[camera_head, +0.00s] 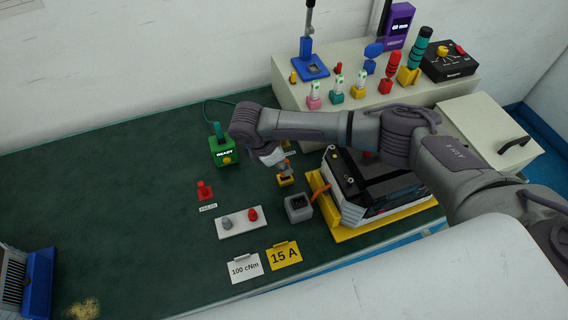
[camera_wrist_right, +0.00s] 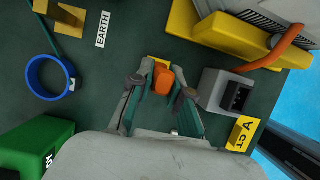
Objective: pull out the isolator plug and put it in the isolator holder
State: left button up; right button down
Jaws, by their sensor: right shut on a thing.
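My right gripper (camera_wrist_right: 160,90) is shut on an orange plug (camera_wrist_right: 163,79), which looks like the isolator plug. In the head view the gripper (camera_head: 276,160) points down over a small yellow holder (camera_head: 286,181), likely the isolator holder. A yellow part (camera_wrist_right: 152,62) shows just behind the plug in the right wrist view. I cannot tell whether the plug is seated in it or just above it. A grey socket box (camera_head: 298,208) with a black opening stands beside it, also in the right wrist view (camera_wrist_right: 212,92). My left gripper is not in view.
A black and white unit (camera_head: 368,190) on a yellow base stands right of the socket box. A green READY box (camera_head: 222,152), a red plug (camera_head: 205,190) and a white plate (camera_head: 240,229) with two knobs lie left. The green mat (camera_head: 110,190) is mostly clear farther left.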

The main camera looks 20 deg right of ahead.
jog(key=shift+r+p, duration=0.1)
jog(key=shift+p, duration=0.5)
dwell(0.6)
jog(key=shift+p, duration=0.3)
dwell(0.4)
jog(key=shift+p, duration=0.3)
jog(key=shift+f+b, duration=0.5)
jog(key=shift+f, duration=0.8)
jog(key=c, duration=1)
grip_release()
